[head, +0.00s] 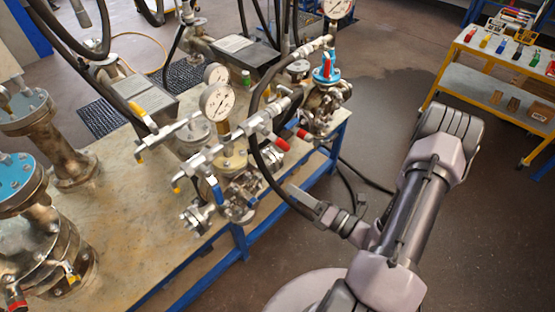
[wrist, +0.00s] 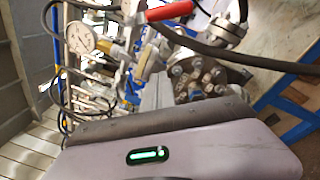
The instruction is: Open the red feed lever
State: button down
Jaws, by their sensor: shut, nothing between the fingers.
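A red lever handle (head: 282,144) sits on the valve pipework near the right edge of the workbench in the head view. A second, smaller red handle (head: 303,134) is just right of it. In the wrist view one red lever (wrist: 168,11) lies at the top centre, extending right from a metal fitting; I cannot tell which of the two it is. My gripper (head: 296,192) is shut and empty, off the bench's right side, below and right of the red handles in the head view. Its fingers (wrist: 157,92) point towards the pipework in the wrist view, apart from the lever.
Pressure gauges (head: 217,102), a blue lever (head: 217,191) and black hoses (head: 262,165) crowd around the red handles. A yellow cart (head: 480,78) with coloured items stands at upper right. The floor between is mostly clear.

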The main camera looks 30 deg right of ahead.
aim_at(286, 148)
jog(key=w+d+r+m+h, duration=0.1)
jog(key=w+d+m+h, duration=0.1)
jog(key=w, duration=0.9)
jog(key=shift+w+d+t, duration=0.2)
jog(key=shift+d+t, duration=0.1)
jog(key=shift+d, duration=0.05)
jog(key=shift+w+d+r+n+b, duration=0.25)
jog(key=shift+d+n+b, duration=0.3)
jog(key=shift+n, duration=0.3)
jog(key=shift+w+d+r+n+b, duration=0.2)
jog(key=shift+d+n+b, duration=0.2)
jog(key=shift+d+n, duration=0.35)
jog(key=w+d+r+n+b, duration=0.1)
jog(key=d+r+n+b, duration=0.2)
jog(key=r+n, duration=0.2)
jog(key=shift+d+r+n+y+b, duration=0.2)
jog(key=shift+d+n+y+b, duration=0.15)
jog(key=shift+n, duration=1.55)
jog(key=shift+w+a, duration=0.1)
jog(key=shift+w, duration=0.05)
